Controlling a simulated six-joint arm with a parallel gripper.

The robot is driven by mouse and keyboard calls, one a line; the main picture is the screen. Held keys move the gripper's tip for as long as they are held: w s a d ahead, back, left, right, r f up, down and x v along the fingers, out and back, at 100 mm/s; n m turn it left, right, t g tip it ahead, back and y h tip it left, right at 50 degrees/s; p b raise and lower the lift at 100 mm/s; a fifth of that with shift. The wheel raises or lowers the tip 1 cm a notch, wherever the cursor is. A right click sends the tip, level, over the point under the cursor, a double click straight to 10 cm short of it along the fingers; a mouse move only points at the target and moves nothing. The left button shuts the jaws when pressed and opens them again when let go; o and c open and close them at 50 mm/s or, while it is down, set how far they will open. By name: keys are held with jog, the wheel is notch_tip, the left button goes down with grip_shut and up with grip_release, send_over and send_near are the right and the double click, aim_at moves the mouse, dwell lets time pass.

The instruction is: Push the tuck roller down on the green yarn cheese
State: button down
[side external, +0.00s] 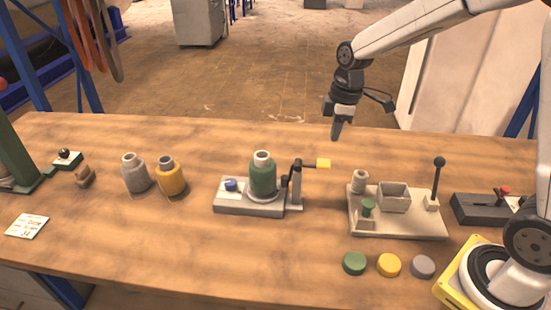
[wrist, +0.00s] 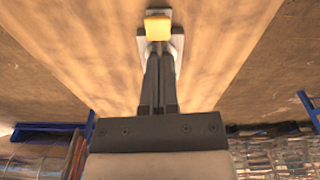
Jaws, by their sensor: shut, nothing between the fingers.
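The green yarn cheese (side external: 263,177) stands upright on a grey base (side external: 235,209), with a pale core showing at its top. A post with a dark arm (side external: 297,178) stands at its right; a small dark round part (side external: 286,181), perhaps the tuck roller, is close beside the cheese. A yellow tab (side external: 323,163) sticks out to the right of the post. My gripper (side external: 336,136) is shut and empty, above and slightly right of the yellow tab and apart from it. In the wrist view a yellow tab (wrist: 158,28) lies beyond my fingers (wrist: 160,70); the cheese is out of sight there.
Grey (side external: 135,173) and yellow (side external: 170,177) yarn cheeses stand left of the base. A pale tray (side external: 395,228) with a box and an upright black-knobbed lever (side external: 438,180) stands right. Green, yellow and grey discs (side external: 388,265) lie in front. The table behind the base is clear.

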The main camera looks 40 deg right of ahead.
aim_at(326, 162)
jog(key=shift+w+d+r+n, duration=0.1)
jog(key=shift+w+r+n, duration=0.1)
jog(key=shift+w+n, duration=0.1)
jog(key=shift+f, duration=0.15)
jog(key=shift+w+a+f, duration=0.1)
jog(key=shift+a+f, duration=0.05)
jog(key=shift+f, duration=1.55)
jog(key=shift+w+a+f, duration=0.1)
jog(key=shift+a+f, duration=0.05)
jog(key=shift+f, duration=1.5)
jog(key=shift+f, duration=0.15)
